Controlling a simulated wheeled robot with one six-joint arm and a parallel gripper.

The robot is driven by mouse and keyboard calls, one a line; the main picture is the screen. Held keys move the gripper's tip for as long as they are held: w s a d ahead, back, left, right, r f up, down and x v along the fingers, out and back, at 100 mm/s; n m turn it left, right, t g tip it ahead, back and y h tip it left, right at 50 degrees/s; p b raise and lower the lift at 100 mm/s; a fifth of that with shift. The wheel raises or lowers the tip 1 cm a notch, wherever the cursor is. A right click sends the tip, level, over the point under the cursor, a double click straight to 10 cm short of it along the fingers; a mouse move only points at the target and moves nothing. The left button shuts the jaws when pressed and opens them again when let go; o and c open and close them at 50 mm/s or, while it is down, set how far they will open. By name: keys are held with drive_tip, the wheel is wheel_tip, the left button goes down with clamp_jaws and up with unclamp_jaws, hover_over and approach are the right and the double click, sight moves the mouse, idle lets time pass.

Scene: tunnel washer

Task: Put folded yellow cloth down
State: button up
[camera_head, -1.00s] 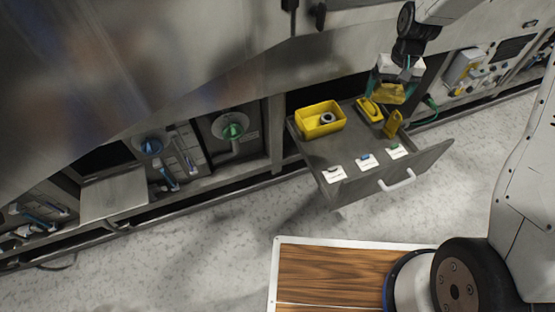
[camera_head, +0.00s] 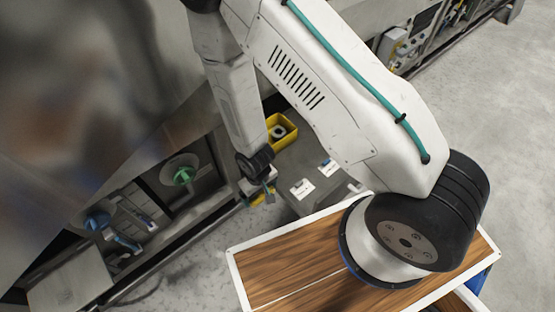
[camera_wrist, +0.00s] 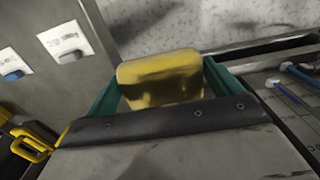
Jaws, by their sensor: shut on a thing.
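The folded yellow cloth (camera_wrist: 162,78) is held between the green fingers of my gripper (camera_wrist: 160,90) in the wrist view. It is a soft-edged yellow block with a dark patch on its face. In the head view my gripper (camera_head: 262,192) is low beside the left side of the open drawer, with a bit of the yellow cloth (camera_head: 258,200) showing under it. My arm hides much of the drawer.
The open grey drawer (camera_head: 312,160) holds a yellow bin (camera_head: 284,131) with a ring-shaped part in it, and white labelled cards (camera_head: 302,188). A green-handled valve (camera_head: 183,176) is on the machine front at left.

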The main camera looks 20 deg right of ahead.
drive_tip(key=shift+s+d+f, duration=0.1)
drive_tip(key=shift+d+f, duration=0.1)
drive_tip(key=shift+f, duration=0.05)
hover_over(283, 170)
drive_tip(key=shift+s+a+f, duration=0.1)
drive_tip(key=shift+s+f, duration=0.1)
drive_tip(key=shift+f, duration=0.55)
drive_tip(key=shift+w+f, duration=0.1)
drive_tip(key=shift+f, duration=1.65)
drive_tip(key=o, duration=0.7)
drive_tip(key=shift+f, duration=0.1)
